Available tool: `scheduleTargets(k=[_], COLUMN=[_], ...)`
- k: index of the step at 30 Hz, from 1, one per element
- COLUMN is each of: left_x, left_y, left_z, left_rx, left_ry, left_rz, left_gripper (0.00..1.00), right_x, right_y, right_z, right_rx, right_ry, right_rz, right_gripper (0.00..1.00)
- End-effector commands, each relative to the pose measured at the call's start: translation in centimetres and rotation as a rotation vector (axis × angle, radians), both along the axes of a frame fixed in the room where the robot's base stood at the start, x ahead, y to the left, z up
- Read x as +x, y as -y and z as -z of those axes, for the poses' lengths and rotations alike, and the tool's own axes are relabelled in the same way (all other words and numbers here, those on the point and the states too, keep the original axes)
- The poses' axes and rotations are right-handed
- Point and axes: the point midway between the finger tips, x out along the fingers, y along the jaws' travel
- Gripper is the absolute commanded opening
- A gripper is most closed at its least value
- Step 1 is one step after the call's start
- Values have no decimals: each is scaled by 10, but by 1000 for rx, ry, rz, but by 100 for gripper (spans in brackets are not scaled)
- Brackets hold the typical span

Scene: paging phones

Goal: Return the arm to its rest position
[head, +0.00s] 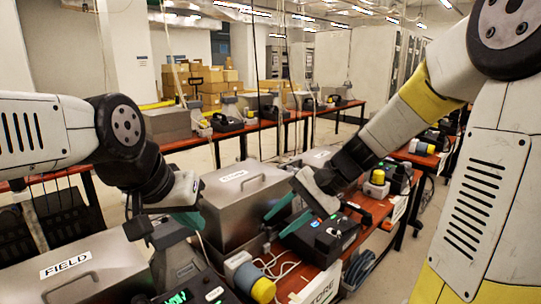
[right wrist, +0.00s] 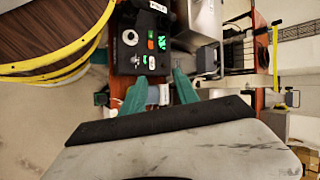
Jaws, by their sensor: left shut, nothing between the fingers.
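My left gripper (head: 190,212) hangs at the left of the head view, in front of a metal box. Its teal fingers are partly hidden behind its own wrist. It is shut with nothing held. My right gripper (head: 276,226) reaches down from the right in the head view. Its two teal fingers are apart and empty, above the near edge of a black phone unit (head: 322,238) with lit displays. The right wrist view shows the same open fingers (right wrist: 160,76) with the black unit (right wrist: 145,40) beyond them. I cannot tell whether they touch it.
A lidded metal box (head: 238,200) stands between the grippers. A box labelled FIELD (head: 75,275) is at lower left. A yellow-and-blue cylinder (head: 262,289) and white cables lie in front. Cardboard boxes (head: 212,80) stand at the back. Open floor (head: 395,268) shows at right.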

Motion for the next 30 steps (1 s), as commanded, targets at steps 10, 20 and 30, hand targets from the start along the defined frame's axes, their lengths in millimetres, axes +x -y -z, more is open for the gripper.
scheduleTargets(k=[10,20,30], left_x=[0,0,0], left_y=[0,0,0], left_z=[0,0,0], left_rx=[0,0,0], left_ry=[0,0,0], left_rz=[0,0,0], left_gripper=[0,0,0], right_x=[-62,-93,-97], right_y=[59,109,117], right_z=[-38,-64,-68], right_rx=[-369,-627,-670], right_ry=[364,642,686], right_rz=[-158,-222,-231], right_gripper=[36,36,36])
